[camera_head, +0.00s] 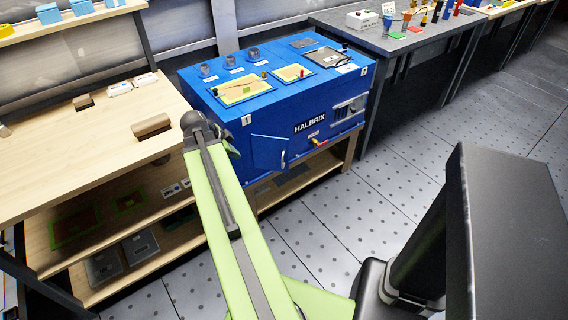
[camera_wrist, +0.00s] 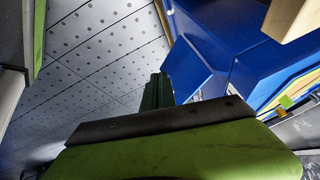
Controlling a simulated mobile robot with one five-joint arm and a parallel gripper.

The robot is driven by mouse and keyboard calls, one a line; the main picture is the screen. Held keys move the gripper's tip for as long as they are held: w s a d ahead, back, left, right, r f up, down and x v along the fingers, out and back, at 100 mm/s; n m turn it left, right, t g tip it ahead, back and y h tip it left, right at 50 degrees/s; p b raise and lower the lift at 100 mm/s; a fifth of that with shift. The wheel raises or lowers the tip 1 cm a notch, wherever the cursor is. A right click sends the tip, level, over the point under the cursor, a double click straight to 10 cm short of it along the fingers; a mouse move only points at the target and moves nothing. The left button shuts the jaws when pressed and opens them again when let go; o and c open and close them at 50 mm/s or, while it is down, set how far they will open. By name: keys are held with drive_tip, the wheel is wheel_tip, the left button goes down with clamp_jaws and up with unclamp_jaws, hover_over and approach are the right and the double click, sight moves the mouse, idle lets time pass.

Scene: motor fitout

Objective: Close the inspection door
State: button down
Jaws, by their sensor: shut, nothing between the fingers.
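The inspection door (camera_head: 268,152) is a blue panel with a pale handle (camera_head: 283,159), low on the left of the front of the blue HALBRIX machine (camera_head: 335,118). Its top edge runs at an angle to the machine's front, so it appears to stand partly open, with the handle on its right edge. My gripper (camera_wrist: 158,82) points away in the wrist view, shut and empty. A blue panel (camera_wrist: 190,70), which looks like the door, is just beyond and right of the fingers; contact cannot be told.
A wooden bench (camera_head: 70,170) with a lower shelf stands left of the machine. A grey table (camera_head: 400,40) with small items is behind it on the right. A red-yellow part (camera_head: 319,142) sticks out right of the door. The tiled floor (camera_head: 330,215) in front is clear.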

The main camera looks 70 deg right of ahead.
sight(285, 149)
drive_tip(key=s+d+f+m+g+b, duration=0.1)
drive_tip(key=s+d+m+g, duration=0.1)
drive_tip(key=s+d+m, duration=0.55)
drive_tip(key=shift+n+h, duration=0.4)
drive_tip(key=shift+n, duration=0.25)
drive_tip(key=b+x, duration=0.2)
drive_tip(key=x, duration=0.2)
drive_tip(key=d+r+b+x, duration=0.1)
drive_tip(key=b+x, duration=0.2)
drive_tip(key=x, duration=0.1)
drive_tip(key=s+d+b+x, duration=0.1)
drive_tip(key=b+x, duration=0.2)
drive_tip(key=x, duration=0.1)
drive_tip(key=shift+d+r, duration=0.1)
drive_tip(key=shift+d, duration=0.7)
